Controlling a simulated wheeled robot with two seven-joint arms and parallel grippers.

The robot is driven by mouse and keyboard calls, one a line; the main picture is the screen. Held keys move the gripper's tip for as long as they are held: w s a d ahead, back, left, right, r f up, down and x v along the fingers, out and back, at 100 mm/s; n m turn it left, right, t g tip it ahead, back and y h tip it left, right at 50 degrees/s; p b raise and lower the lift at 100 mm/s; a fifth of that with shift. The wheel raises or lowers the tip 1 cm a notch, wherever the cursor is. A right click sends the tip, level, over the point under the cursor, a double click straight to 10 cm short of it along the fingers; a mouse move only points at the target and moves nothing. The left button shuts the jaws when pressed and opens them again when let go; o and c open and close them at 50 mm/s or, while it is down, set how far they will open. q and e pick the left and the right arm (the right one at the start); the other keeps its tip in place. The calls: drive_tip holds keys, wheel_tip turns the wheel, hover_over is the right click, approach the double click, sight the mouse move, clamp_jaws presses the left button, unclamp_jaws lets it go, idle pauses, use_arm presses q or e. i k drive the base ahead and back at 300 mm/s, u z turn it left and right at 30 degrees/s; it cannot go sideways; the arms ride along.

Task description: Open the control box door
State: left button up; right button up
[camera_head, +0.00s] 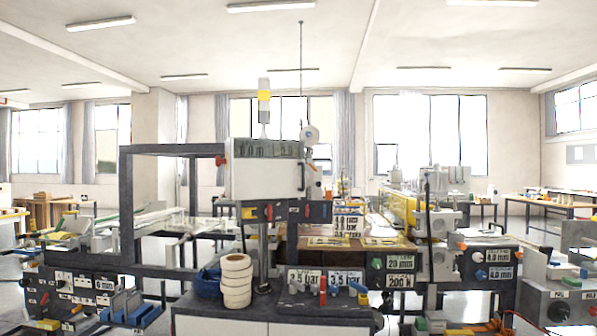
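A white box (264,180) with a dark labelled strip across its top stands near the middle of the camera_head view, above the machine's bench. It looks like the control box, but no label confirms this. Its pale front face looks flat, and I cannot tell a door edge for certain. A dark vertical bar (302,174), perhaps a handle, is at its right edge. A red knob (220,161) is at its left side. Neither of my grippers shows in this view.
A dark frame (126,205) stands left of the box. Stacked white rolls (237,281) and a blue basket (208,283) sit on the bench below. A signal tower (264,103) rises behind the box. Labelled dark panels (393,264) and machinery crowd the right.

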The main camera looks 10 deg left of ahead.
sight(251, 178)
drive_tip(key=u, duration=0.55)
drive_tip(key=i, duration=0.75)
drive_tip(key=u, duration=0.4)
